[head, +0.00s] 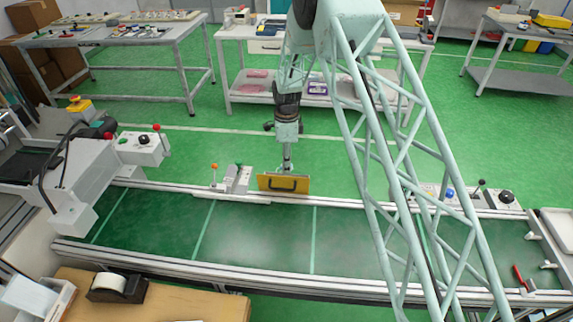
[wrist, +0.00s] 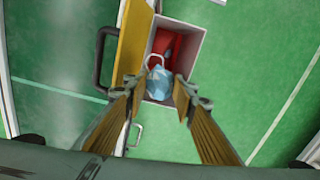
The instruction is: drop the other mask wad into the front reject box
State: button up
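A box (wrist: 198,36) with pale walls and an open top shows in the wrist view, with a yellow front panel (wrist: 132,40) on its left side. The same yellow panel with a dark handle shows in the head view (head: 283,183), at the far edge of the conveyor. A crumpled light-blue mask wad (wrist: 158,84) with a white ear loop appears within the box opening, beside something red (wrist: 172,46). My gripper (wrist: 160,90) is directly above the box, fingers spread on either side of the wad with gaps visible. In the head view my gripper (head: 287,166) points down behind the panel.
The green conveyor belt (head: 260,235) is bare in its visible middle. A small white fixture (head: 238,180) with levers stands left of the box. A control box (head: 143,147) is further left. My lattice arm hides part of the right side.

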jog(key=shift+f+b, duration=0.9)
jog(key=shift+f, duration=1.95)
jog(key=o, duration=0.6)
jog(key=shift+r, duration=6)
